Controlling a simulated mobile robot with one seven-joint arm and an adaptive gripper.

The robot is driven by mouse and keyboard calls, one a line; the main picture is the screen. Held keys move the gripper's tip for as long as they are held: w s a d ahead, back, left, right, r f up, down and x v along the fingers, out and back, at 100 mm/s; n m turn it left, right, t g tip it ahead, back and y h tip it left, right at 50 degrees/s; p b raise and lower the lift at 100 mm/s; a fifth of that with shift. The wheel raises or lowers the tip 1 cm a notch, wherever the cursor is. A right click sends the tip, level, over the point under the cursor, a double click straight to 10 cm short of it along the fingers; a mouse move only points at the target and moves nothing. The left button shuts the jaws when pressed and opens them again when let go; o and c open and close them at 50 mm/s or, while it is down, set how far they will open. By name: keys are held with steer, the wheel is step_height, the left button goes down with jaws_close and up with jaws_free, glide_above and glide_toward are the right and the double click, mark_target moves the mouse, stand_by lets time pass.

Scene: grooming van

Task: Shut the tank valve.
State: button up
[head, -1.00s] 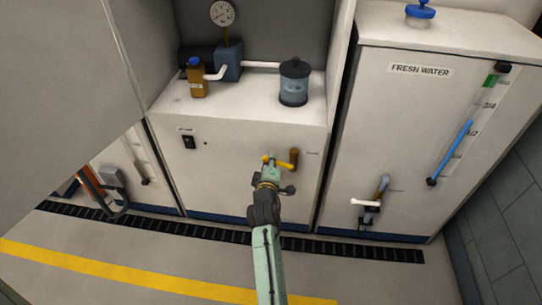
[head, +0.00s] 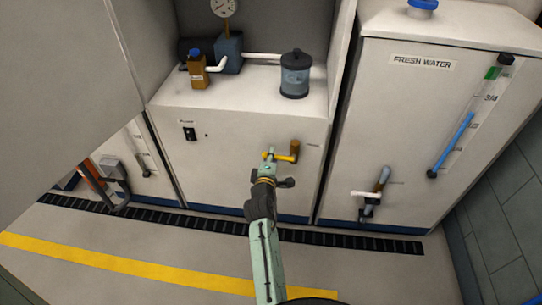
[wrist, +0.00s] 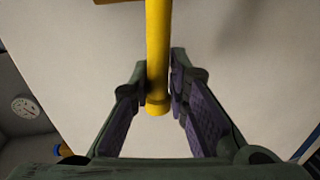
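A yellow lever handle (head: 283,157) sticks out to the left from a brown valve stem (head: 295,147) on the front of the white middle cabinet. My gripper (head: 269,153) is at its free end. In the wrist view the yellow lever (wrist: 158,55) runs down between the two purple-padded fingers of my gripper (wrist: 158,80). The fingertips are close against both sides of the lever, with no clear gap. A second valve with a white lever (head: 366,194) and grey pipe sits low on the fresh water tank (head: 410,130), apart from my gripper.
A black switch (head: 189,133) is left of the valve. A dark floor grate (head: 340,240) runs along the cabinets. The floor in front, with a yellow stripe (head: 150,275), is clear.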

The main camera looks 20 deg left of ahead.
steer(key=o, duration=0.4)
steer(key=v, duration=0.7)
steer(key=shift+s+d+r, duration=0.1)
steer(key=shift+s, duration=0.15)
stand_by(0.3)
